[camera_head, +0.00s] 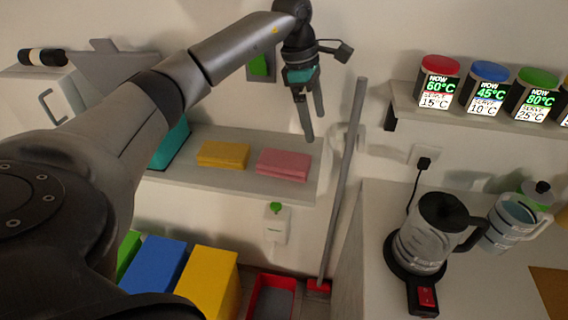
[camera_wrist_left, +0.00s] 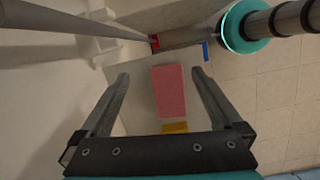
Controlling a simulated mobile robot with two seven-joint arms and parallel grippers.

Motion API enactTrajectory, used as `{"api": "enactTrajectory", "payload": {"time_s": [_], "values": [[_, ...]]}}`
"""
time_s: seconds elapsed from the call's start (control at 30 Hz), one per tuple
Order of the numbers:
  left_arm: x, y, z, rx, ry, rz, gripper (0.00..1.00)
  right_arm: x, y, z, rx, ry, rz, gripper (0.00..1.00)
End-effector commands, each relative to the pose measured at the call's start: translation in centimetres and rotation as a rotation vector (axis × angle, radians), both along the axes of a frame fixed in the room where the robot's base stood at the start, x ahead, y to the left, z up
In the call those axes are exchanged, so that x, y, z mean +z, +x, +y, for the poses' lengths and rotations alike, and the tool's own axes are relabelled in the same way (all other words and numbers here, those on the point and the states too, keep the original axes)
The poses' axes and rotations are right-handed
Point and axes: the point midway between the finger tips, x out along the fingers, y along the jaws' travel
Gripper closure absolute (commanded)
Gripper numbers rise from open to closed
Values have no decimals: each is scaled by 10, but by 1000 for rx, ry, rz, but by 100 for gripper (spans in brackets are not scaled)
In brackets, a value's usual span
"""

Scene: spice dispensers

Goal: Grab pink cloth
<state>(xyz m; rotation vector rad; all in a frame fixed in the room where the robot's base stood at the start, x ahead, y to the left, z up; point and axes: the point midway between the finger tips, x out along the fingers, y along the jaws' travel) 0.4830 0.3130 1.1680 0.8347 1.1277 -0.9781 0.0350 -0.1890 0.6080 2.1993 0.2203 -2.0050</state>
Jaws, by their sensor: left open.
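The pink cloth (camera_head: 284,164) is a flat folded block on the right end of a wall shelf in the head view. It also shows in the left wrist view (camera_wrist_left: 169,90), between the two fingers and some way beyond them. My left gripper (camera_head: 314,122) points down, open and empty, above and a little right of the cloth. Its fingers also show spread in the left wrist view (camera_wrist_left: 163,74). They do not touch the cloth. My right gripper is not in view.
A yellow cloth (camera_head: 223,154) lies left of the pink one on the shelf (camera_head: 205,180). A broom-like pole (camera_head: 344,180) leans right of the shelf end. A counter at the right holds a kettle (camera_head: 428,240). Colored bins (camera_head: 207,280) stand below.

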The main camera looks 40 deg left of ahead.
Motion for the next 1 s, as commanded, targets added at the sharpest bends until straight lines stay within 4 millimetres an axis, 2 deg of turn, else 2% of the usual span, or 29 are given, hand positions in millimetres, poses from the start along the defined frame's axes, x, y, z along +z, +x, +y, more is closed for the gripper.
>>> {"api": "enactTrajectory", "payload": {"time_s": [0.03,0.1,0.2,0.3,0.43,0.7,0.8,1.0], "values": [[8,-6,21,16,54,27,0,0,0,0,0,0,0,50],[15,-15,43,34,114,68,0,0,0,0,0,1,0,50],[23,-25,64,53,169,112,0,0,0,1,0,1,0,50],[24,-31,74,64,194,136,0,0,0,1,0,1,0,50],[9,-33,77,66,201,148,0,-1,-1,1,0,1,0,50],[-48,-34,75,64,199,146,0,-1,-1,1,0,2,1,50],[-62,-33,75,64,197,145,0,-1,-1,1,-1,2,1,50],[-75,-33,75,64,197,141,0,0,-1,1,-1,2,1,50]]}}
